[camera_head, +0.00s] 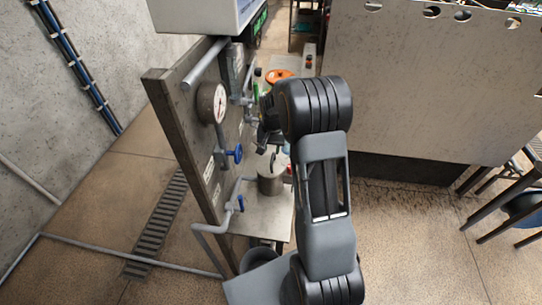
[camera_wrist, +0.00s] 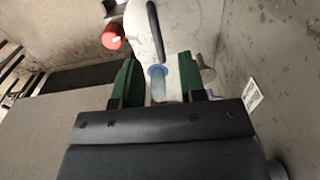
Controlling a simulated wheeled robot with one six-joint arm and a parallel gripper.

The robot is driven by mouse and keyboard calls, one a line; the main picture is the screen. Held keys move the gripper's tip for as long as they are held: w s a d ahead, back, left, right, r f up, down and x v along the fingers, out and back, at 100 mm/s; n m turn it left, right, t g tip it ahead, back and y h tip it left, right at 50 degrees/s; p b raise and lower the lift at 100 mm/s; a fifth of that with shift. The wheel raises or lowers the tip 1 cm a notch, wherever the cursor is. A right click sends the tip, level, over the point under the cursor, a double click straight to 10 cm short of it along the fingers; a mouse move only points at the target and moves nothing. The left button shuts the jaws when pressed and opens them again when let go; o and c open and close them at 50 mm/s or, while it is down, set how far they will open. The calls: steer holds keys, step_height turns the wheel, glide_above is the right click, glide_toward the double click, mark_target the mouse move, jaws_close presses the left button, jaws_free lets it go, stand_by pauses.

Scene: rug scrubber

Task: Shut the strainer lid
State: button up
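A grey metal cylinder (camera_head: 271,183), which looks like the strainer, stands on a light metal shelf (camera_head: 262,215) beside the wall panel. A small dark upright piece shows at its top; I cannot tell clearly whether this belongs to the lid or how far the lid stands open. My gripper (camera_wrist: 158,75) shows two green fingers apart with nothing clamped between them. A blue round piece (camera_wrist: 158,82) shows in the gap, beyond the fingers. A dark bar (camera_wrist: 156,32) lies over a pale surface ahead. In the head view, my arm hides most of the gripper and the area right of the cylinder.
The panel (camera_head: 180,125) carries a round gauge (camera_head: 212,103), a blue valve handle (camera_head: 238,154) and grey pipes. A red knob (camera_wrist: 112,37) shows in the wrist view. An orange item (camera_head: 280,74) sits farther back. A large grey block (camera_head: 430,85) stands right; floor between is open.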

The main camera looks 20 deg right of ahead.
steer(key=shift+f+p, duration=0.35)
steer(key=shift+f, duration=2.3)
steer(key=shift+c, duration=0.3)
steer(key=c, duration=0.6)
jaws_close()
